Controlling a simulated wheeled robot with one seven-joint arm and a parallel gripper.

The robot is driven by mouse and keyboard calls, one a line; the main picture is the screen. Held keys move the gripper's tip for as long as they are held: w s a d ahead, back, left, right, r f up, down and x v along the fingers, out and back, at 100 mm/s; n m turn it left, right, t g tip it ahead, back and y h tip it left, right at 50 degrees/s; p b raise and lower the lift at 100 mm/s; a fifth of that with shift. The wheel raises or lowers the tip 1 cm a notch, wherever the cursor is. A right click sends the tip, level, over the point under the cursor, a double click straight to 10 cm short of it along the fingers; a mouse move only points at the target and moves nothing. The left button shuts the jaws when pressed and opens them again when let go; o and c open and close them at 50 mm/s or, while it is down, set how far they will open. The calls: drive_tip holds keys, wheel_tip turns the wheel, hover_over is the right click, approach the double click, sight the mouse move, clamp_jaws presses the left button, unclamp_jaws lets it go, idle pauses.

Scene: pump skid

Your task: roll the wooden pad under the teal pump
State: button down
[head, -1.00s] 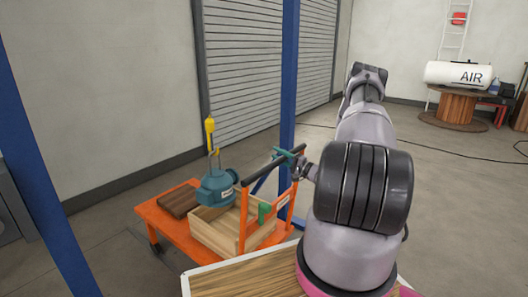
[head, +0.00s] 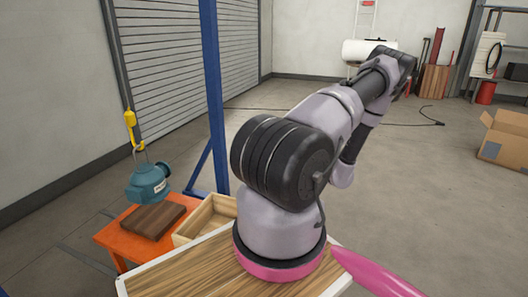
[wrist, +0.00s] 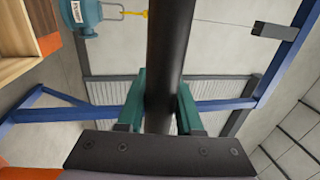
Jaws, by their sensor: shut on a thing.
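The teal pump (head: 148,184) hangs from a yellow hook (head: 131,118) in the head view. The brown wooden pad (head: 153,219) lies on the orange cart (head: 112,238). In the head view the pump's underside appears against the pad's far left edge; I cannot tell exactly how they line up in depth. In the wrist view my gripper (wrist: 162,100) is shut, its green fingers on either side of the cart's dark handle bar (wrist: 168,50). The pump (wrist: 84,16) also shows there at upper left. My gripper is hidden in the head view.
An open wooden crate (head: 207,217) sits on the cart beside the pad. A blue post (head: 213,90) stands just behind the crate. A cardboard box (head: 503,140) stands at far right. Open floor (head: 420,220) lies to the right.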

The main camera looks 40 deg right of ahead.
drive_tip(key=shift+r+v, duration=0.15)
drive_tip(key=shift+v, duration=0.55)
drive_tip(key=shift+r+v, duration=0.1)
drive_tip(key=shift+v, duration=0.55)
drive_tip(key=shift+d, duration=0.1)
drive_tip(key=c, duration=0.6)
unclamp_jaws()
drive_tip(key=shift+s, duration=0.1)
drive_tip(key=v, duration=1)
drive_tip(key=shift+s+d, duration=0.2)
drive_tip(key=shift+s, duration=0.1)
